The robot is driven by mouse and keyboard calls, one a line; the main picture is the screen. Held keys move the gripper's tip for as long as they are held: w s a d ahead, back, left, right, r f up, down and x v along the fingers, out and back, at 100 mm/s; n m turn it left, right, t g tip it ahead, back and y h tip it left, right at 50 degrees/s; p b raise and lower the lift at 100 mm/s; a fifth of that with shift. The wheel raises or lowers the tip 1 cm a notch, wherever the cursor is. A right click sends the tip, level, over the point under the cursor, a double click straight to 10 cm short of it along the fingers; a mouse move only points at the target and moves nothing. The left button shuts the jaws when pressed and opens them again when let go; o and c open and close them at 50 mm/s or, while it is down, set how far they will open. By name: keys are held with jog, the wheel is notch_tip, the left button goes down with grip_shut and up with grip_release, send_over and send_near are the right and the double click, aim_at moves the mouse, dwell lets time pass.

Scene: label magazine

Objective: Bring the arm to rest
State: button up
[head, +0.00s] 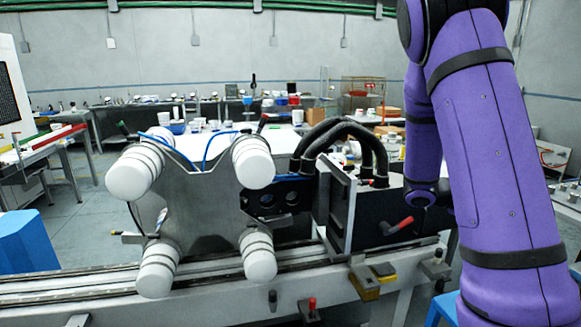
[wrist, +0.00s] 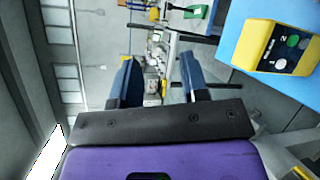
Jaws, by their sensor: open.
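My purple arm rises along the right side of the head view and bends at the top. My gripper is outside the head view. In the wrist view my gripper (wrist: 160,82) shows as two dark blue fingers standing apart on a black mount. Nothing is between the fingers, and they touch nothing that I can see. The label magazine (head: 205,200), a grey metal plate with white cylindrical rollers at its corners, stands on a rail to the left of my arm.
A long metal rail (head: 70,287) crosses the front. A black bracket with thick hoses (head: 345,135) and a red-handled lever (head: 398,226) stand beside my arm. A yellow button box (wrist: 278,48) sits on a blue surface in the wrist view. Cluttered benches line the back.

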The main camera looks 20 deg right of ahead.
jog(key=s+a+r+t+y, duration=0.3)
jog(key=a+t+y, duration=0.1)
jog(key=a, duration=0.7)
jog(key=s+a+r+n+t+y, duration=0.1)
jog(key=s+a+r+t+y, duration=0.3)
jog(key=a, duration=0.8)
jog(key=s+a+r+t+y, duration=0.4)
jog(key=a+t+y, duration=0.1)
jog(key=a, duration=0.6)
jog(key=shift+a+r+n+t+y, duration=0.2)
jog(key=shift+n+t+y, duration=0.1)
jog(key=shift+y, duration=0.3)
